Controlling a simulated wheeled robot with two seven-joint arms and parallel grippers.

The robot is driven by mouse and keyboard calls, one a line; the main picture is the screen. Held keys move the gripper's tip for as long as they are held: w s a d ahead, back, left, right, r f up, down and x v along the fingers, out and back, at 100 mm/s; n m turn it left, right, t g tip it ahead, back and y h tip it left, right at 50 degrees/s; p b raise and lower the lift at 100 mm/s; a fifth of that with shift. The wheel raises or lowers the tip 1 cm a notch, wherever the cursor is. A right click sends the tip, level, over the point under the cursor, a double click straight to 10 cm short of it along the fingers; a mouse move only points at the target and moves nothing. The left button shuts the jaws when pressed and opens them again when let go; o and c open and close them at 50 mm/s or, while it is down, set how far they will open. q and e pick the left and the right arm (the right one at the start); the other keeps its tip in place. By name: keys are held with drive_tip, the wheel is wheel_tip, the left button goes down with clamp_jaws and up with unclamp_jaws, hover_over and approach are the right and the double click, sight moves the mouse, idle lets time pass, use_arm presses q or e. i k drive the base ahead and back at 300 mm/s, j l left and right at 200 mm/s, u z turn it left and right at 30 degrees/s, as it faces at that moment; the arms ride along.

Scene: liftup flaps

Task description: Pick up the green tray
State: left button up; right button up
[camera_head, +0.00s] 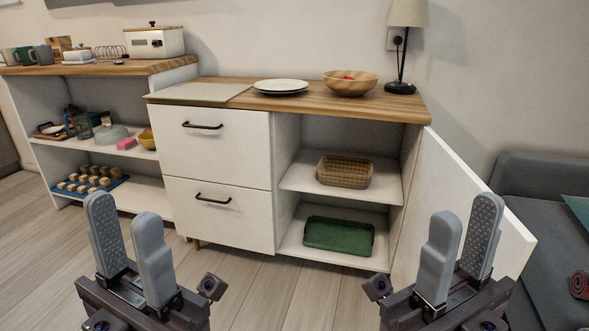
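The green tray (338,236) lies flat on the bottom shelf of the open cabinet, below a shelf with a wicker basket. My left gripper (128,238) is in the lower left of the head view, fingers pointing up and apart, with nothing between them. My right gripper (460,248) is in the lower right, also open and empty, in front of the open cabinet door. Both grippers are well apart from the tray. The tray is in full view.
The wicker basket (344,171) sits on the middle shelf above the tray. The white cabinet door (468,205) stands open on the right. Two closed drawers (217,150) are on the left. A grey sofa (550,215) stands at right. The floor before the cabinet is clear.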

sight(341, 237)
drive_tip(key=i+j, duration=0.15)
drive_tip(key=i, duration=0.35)
drive_tip(key=i+j, duration=0.2)
drive_tip(key=i, duration=0.35)
drive_tip(key=i+j, duration=0.15)
drive_tip(key=i, duration=0.35)
drive_tip(key=i+j, duration=0.2)
drive_tip(key=i, duration=0.3)
